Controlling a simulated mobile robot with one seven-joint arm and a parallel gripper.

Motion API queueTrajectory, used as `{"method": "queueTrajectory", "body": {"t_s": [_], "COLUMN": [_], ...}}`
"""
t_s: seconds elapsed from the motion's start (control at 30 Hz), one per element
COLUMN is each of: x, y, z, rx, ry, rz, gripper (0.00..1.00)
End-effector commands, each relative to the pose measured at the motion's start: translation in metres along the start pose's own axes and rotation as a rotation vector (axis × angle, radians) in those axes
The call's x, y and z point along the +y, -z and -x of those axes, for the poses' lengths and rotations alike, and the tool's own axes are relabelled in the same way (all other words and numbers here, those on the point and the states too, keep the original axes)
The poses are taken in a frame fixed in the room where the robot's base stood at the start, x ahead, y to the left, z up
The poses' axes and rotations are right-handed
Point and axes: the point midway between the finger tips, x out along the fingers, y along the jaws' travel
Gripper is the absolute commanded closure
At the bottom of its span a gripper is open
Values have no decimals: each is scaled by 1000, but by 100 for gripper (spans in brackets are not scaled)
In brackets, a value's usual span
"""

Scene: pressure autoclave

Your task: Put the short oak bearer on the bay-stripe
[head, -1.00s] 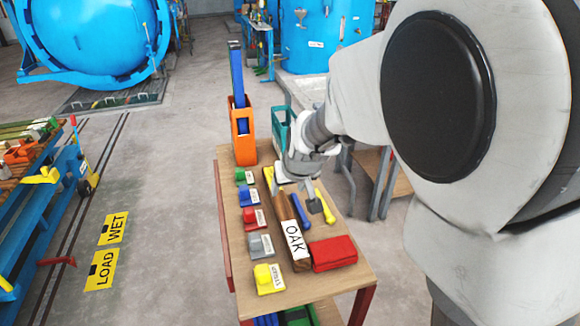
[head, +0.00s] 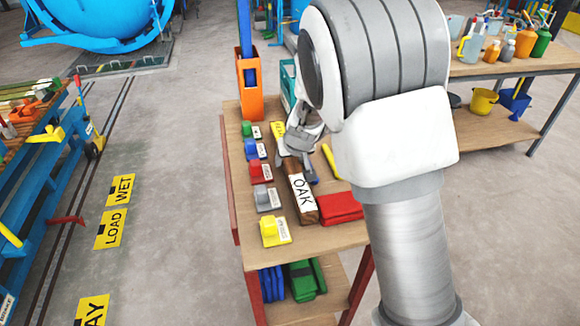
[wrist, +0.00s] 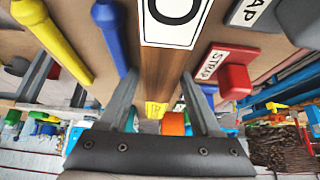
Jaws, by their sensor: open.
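The oak bearer (head: 291,172) is a brown wooden bar with a white OAK label. It lies on the wooden table, its near end toward the red block. My gripper (head: 294,160) is at the bearer's far part, partly hidden by my wrist. In the wrist view my gripper (wrist: 160,74) is open, with the bearer (wrist: 164,68) showing between its two fingers. I cannot tell whether the fingers touch it. A yellow floor sign (head: 92,311) at the lower left is cut off and shows "AY"; I cannot tell whether it marks the bay-stripe.
Colored strap blocks, such as a yellow one (head: 273,231), line the table's left side. A red block (head: 340,208) and a yellow tool (head: 330,161) lie right of the bearer. An orange holder (head: 249,90) stands behind.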

Motion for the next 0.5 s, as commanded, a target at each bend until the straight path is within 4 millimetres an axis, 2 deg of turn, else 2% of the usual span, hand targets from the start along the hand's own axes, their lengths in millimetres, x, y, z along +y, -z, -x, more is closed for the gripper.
{"method": "queueTrajectory", "body": {"t_s": [0.1, 0.33, 0.37, 0.5], "x": [0, 0, 0, 0], "y": [0, 0, 0, 0], "z": [-9, -10, -10, -10], "rx": [0, 1, 1, 1], "ry": [0, 1, 1, 1], "rz": [-2, -1, -1, -1], "gripper": [35, 35, 39, 64]}}
